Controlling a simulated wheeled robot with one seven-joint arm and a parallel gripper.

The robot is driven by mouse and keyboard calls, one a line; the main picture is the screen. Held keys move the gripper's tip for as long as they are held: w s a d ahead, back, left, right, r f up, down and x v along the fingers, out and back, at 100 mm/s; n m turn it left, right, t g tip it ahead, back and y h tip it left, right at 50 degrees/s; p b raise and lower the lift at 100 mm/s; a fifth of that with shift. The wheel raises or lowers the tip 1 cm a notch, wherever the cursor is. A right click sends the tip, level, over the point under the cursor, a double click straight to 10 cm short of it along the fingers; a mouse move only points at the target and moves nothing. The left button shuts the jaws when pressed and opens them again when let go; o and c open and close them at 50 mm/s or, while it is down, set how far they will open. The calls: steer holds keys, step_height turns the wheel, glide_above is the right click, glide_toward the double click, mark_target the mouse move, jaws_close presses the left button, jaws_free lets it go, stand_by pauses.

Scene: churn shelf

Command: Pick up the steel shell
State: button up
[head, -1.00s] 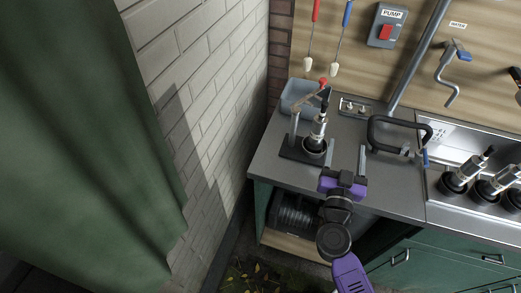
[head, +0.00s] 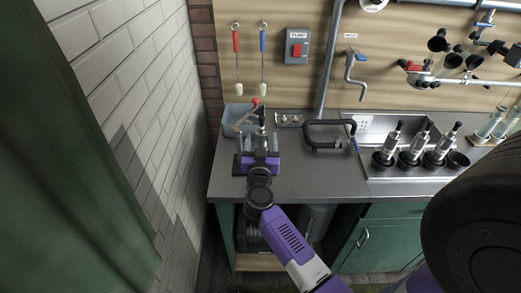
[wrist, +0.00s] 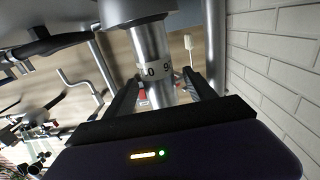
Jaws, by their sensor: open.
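In the head view my gripper (head: 260,163) is at the left of the counter and hides most of this shell. Only its dark upper end (head: 261,122) shows above the gripper. Similar steel units (head: 410,147) with black tops and black cups stand in a row at the sink on the right.
A grey-blue bin (head: 236,117) stands behind my gripper, near the brick wall (head: 120,90). A black curved handle (head: 325,125) is to the right. Red- and blue-handled brushes (head: 237,60) hang on the back panel.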

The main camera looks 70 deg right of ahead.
steer(key=x, duration=0.3)
steer(key=shift+d, duration=0.2)
jaws_close()
